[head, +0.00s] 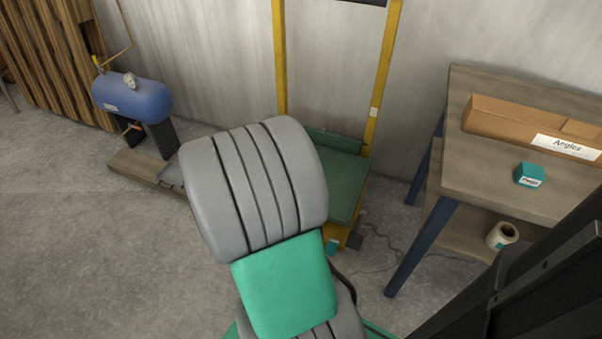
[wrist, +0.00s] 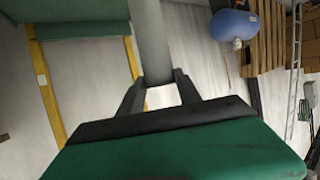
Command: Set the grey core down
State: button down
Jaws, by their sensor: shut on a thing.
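The grey core (wrist: 152,40) is a plain grey cylinder in the wrist view, running from between my fingertips up to the top edge of the picture. My gripper (wrist: 158,82) is shut on its near end, with one dark finger on either side. The far end of the core is out of the picture. In the head view my own arm hides the gripper, and the core does not show there.
A yellow-framed lift with a green platform (head: 347,182) stands by the wall. At right is a workbench (head: 470,185) with a cardboard box (head: 490,122) labelled "Angles" and a teal box (head: 529,175). A cream roll (head: 496,241) lies on its lower shelf. A blue tank (head: 135,98) stands at left.

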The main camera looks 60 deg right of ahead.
jog(key=s+d+f+m+g+h, duration=0.1)
jog(key=s+d+f+m+g, duration=0.15)
jog(key=s+d, duration=0.45)
jog(key=s+d+f+m+g+h, duration=0.2)
jog(key=s+d+f+g, duration=0.15)
jog(key=s, duration=0.65)
jog(key=s+d+f+m+g+h, duration=0.1)
jog(key=s+d+f+m+g, duration=0.15)
jog(key=s+d, duration=0.45)
jog(key=w+d+f+b, duration=0.4)
jog(key=w+f+b, duration=0.5)
jog(key=w+f, duration=0.2)
jog(key=shift+d+f+t, duration=0.2)
jog(key=shift+f+t, duration=0.15)
jog(key=shift+f, duration=0.55)
jog(key=c, duration=0.8)
grip_release()
jog(key=shift+c, duration=0.2)
